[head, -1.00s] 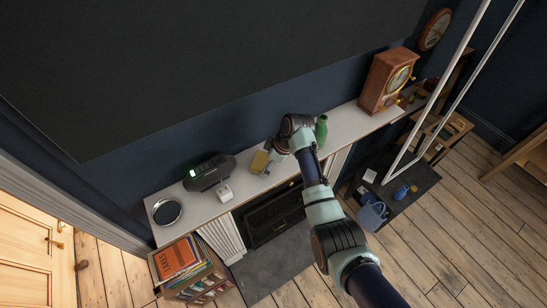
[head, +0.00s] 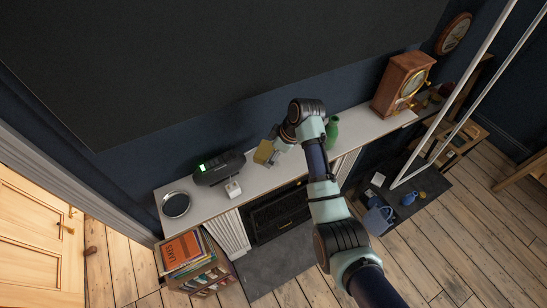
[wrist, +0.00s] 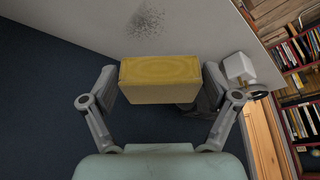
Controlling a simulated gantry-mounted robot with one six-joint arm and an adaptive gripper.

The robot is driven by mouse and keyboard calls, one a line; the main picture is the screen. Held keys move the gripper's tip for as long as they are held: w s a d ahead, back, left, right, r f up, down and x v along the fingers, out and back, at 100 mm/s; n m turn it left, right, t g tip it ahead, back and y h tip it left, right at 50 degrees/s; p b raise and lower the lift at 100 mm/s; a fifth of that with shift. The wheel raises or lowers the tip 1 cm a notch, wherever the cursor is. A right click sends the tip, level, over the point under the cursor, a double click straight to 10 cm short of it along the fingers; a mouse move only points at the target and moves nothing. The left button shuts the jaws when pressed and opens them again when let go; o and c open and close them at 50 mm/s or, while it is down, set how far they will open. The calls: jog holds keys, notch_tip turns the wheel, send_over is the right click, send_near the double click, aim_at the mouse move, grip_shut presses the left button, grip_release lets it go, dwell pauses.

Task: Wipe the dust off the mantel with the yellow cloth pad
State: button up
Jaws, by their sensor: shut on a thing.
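My gripper (head: 273,145) is shut on the yellow cloth pad (head: 263,152), a thick block, over the left-middle part of the white mantel (head: 262,180). In the wrist view the pad (wrist: 160,82) sits between my two fingers. A grey speckled dust patch (wrist: 147,22) shows on the mantel beyond the pad in the wrist view, apart from it in the picture. I cannot tell whether the pad touches the mantel. The dust is not discernible in the head view, where my arm hides part of the mantel.
On the mantel stand a round mirror (head: 176,205), a black clock radio (head: 219,168), a small white cube (head: 233,189), a green vase (head: 332,132) and a wooden clock (head: 402,84). The white cube (wrist: 238,68) also shows right of the pad in the wrist view. A bookcase (head: 190,255) stands below.

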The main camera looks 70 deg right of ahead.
jog(key=shift+r, duration=0.2)
jog(key=shift+r, duration=1.45)
